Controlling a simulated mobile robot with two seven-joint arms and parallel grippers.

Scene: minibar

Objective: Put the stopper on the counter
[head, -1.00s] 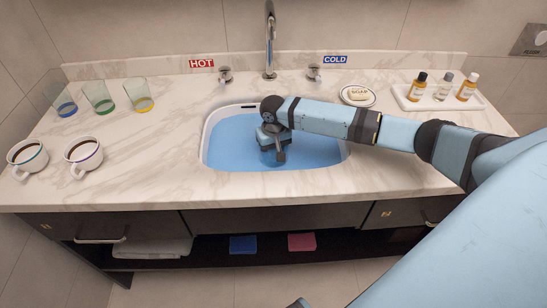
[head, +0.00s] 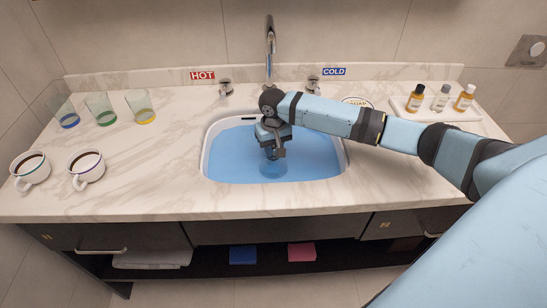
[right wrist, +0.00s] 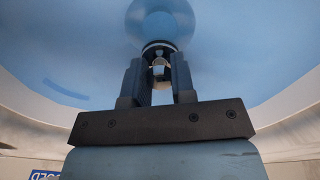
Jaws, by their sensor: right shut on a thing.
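The sink (head: 206,165) is set in the marble counter (head: 130,185) and holds blue water. My right gripper (head: 274,153) reaches down into the sink basin. In the right wrist view its fingers (right wrist: 159,72) are shut on the knob of the stopper. The stopper's round disc (right wrist: 160,20) shows just beyond the fingertips, and its blurred round shape (head: 272,169) shows below the gripper in the head view. I cannot tell how high the stopper is above the sink bottom. My left gripper is not in view.
Two coffee cups (head: 86,167) and several glasses (head: 140,107) stand on the left of the counter. A tray (head: 440,113) with small bottles stands at the back right, near the soap dish (head: 357,102). The faucet (head: 270,45) rises behind the sink. The front counter strip is clear.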

